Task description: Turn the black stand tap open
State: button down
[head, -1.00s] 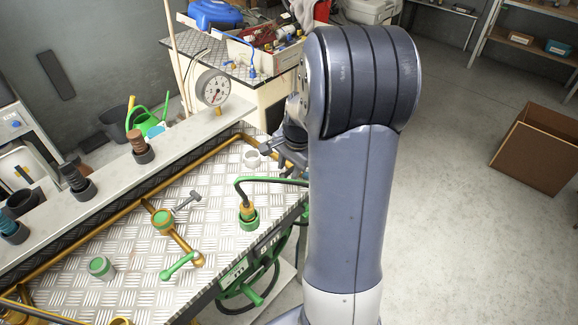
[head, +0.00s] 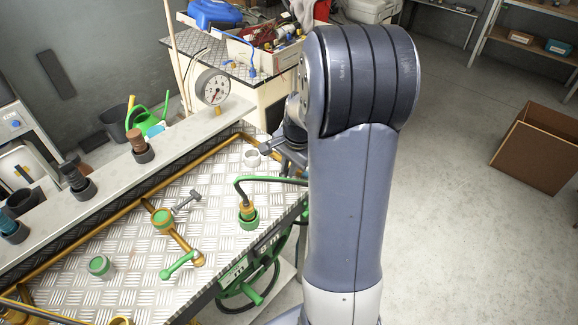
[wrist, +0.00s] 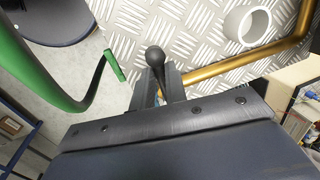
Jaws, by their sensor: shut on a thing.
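A black lever with a ball end (wrist: 155,56) stands between the two fingers of my gripper (wrist: 158,82) in the wrist view. The fingers are shut on it, and the ball pokes out past their tips. The rest of the black stand tap is hidden by the fingers and the wrist body. In the head view my gripper (head: 276,151) is at the far right end of the metal-plated bench, partly hidden behind my arm. The tap's body cannot be made out there.
A white ring (wrist: 247,25) and a brass pipe (wrist: 245,64) lie close to my gripper. A green hose (wrist: 40,75) curves at the left of the wrist view. On the bench are a green-ringed hose fitting (head: 248,218), a grey handle (head: 188,201) and a green handle (head: 178,265).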

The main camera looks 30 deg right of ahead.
jog(key=shift+s, duration=0.1)
jog(key=n, duration=0.1)
jog(key=s+d+n, duration=0.1)
jog(key=n, duration=0.1)
jog(key=n+b, duration=0.1)
jog(key=shift+s+d+f+n+y, duration=0.1)
jog(key=shift+s+d+n+y, duration=0.05)
jog(key=shift+s+n+y, duration=0.2)
jog(key=d+n, duration=0.1)
jog(key=n, duration=0.1)
jog(key=s+d+n+g, duration=0.1)
jog(key=n, duration=0.1)
jog(key=shift+n+y+b, duration=0.25)
jog(key=shift+b, duration=0.1)
jog(key=shift+d+n+g+p, duration=0.1)
jog(key=shift+d+n+g, duration=0.2)
jog(key=shift+d+n, duration=0.8)
jog(key=shift+d+n+g+p, duration=0.1)
jog(key=shift+d+n+g, duration=0.25)
jog(key=shift+n, duration=1.5)
jog(key=shift+d+n+g+p, duration=0.1)
jog(key=shift+d+n+g, duration=0.15)
jog(key=shift+d+n, duration=0.85)
jog(key=shift+a+n, duration=0.4)
jog(key=shift+n, duration=0.05)
jog(key=c, duration=1.4)
grip_release()
jog(key=shift+c, duration=0.2)
jog(key=shift+w, duration=0.1)
